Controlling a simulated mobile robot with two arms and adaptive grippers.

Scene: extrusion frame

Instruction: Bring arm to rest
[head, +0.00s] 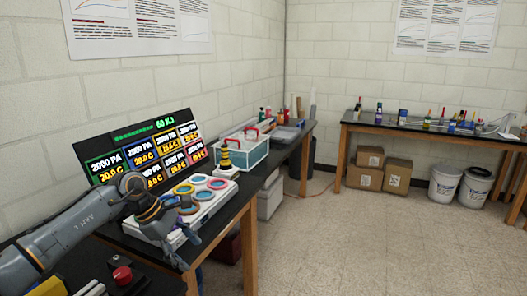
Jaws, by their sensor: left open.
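My left arm comes in from the left edge, and its gripper (183,236) hangs over the near end of the black bench (263,168). The gripper is open, with nothing visible between its fingers. It is in front of a white panel (213,201) that carries several coloured rings, and it hides part of the panel's near side. Whether it touches the panel I cannot tell. My right gripper is not in view.
A dark display board (140,150) with coloured readouts stands behind the panel. A yellow-and-black device (226,157) and a glass box (245,150) stand farther along the bench. A red button (122,275) is at the near left. Open floor (335,245) lies to the right.

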